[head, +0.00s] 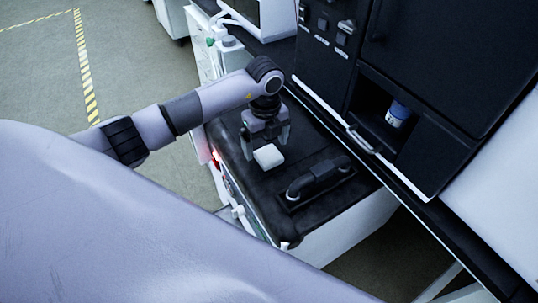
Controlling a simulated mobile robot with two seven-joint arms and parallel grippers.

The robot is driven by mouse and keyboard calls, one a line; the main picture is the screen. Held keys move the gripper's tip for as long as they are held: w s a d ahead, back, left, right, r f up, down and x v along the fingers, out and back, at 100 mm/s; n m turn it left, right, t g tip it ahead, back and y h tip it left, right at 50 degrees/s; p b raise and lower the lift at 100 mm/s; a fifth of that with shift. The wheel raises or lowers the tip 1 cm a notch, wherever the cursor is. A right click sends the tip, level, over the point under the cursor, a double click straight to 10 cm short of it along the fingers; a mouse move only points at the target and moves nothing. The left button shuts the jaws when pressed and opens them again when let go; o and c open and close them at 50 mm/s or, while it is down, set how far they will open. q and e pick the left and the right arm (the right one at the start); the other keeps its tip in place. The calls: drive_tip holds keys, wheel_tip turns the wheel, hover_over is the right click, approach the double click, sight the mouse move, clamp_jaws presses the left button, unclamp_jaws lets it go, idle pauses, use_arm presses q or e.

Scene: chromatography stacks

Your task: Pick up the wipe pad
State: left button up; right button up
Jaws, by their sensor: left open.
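The wipe pad (268,157) is a small white block lying on the black top of a low unit, in the middle of the head view. My left gripper (266,148) points down over it with its two fingers apart. One finger is at the pad's left side and the other is at its upper right. I cannot tell whether either finger touches the pad. My right gripper is not in view.
A black handle-like fixture (318,180) sits on the same black top (285,228), right of the pad. A dark cabinet (440,70) rises behind, with a blue-capped container (397,115) in its recess. A white bottle (230,50) stands at the back left.

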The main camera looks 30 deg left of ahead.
sight(266, 151)
use_arm(q)
wheel_tip(266, 151, down, 2)
drive_tip(key=shift+f, duration=0.1)
drive_tip(key=c, duration=1.2)
drive_tip(key=shift+w, duration=0.1)
wheel_tip(266, 151, up, 20)
drive_tip(key=shift+r+p, duration=0.1)
drive_tip(key=shift+p, duration=0.45)
drive_tip(key=o, duration=0.5)
drive_tip(key=c, duration=0.3)
